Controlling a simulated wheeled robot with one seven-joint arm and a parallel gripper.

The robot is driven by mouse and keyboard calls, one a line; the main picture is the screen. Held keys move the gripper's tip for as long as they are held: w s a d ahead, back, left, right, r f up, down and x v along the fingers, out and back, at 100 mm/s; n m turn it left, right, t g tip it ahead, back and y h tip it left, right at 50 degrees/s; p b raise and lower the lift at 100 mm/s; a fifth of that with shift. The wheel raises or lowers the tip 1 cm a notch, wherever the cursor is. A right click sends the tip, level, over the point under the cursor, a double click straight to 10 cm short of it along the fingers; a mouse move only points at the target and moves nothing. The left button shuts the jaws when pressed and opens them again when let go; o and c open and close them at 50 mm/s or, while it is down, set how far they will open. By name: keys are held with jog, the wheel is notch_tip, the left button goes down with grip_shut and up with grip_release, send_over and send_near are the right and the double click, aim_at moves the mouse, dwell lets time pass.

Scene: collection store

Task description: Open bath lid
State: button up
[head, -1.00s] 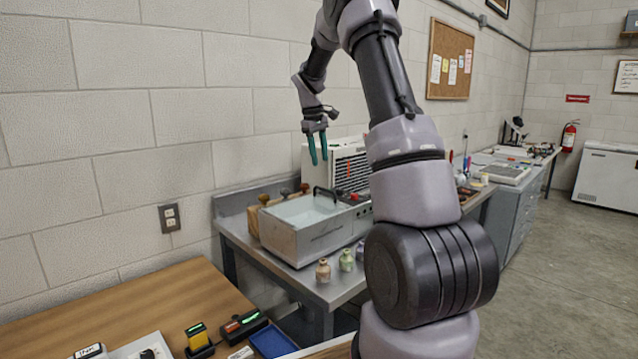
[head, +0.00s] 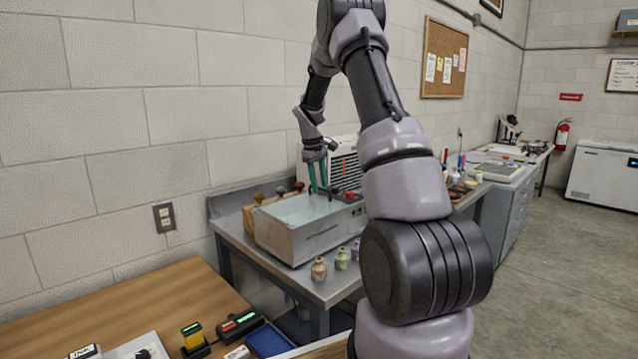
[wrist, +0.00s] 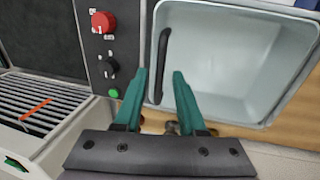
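The bath (head: 320,238) is a grey metal box on a steel bench in the head view. Its pale, see-through lid (wrist: 225,50) appears shut over the basin. A black bar handle (wrist: 161,65) runs along the lid's left side in the wrist view, beside the control panel. My gripper (wrist: 160,72) has its two teal fingers apart, one on each side of the handle's line. In the head view my gripper (head: 318,190) points down at the handle end of the bath. I cannot tell whether the fingers touch the handle.
The control panel has a red knob (wrist: 103,22), a black knob (wrist: 109,67) and a green button. A white slatted unit (head: 346,165) stands behind. Small jars (head: 319,269) stand in front of the bath, and dark-knobbed wooden objects (head: 258,198) on its left.

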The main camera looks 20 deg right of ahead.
grip_shut()
dwell(1.2)
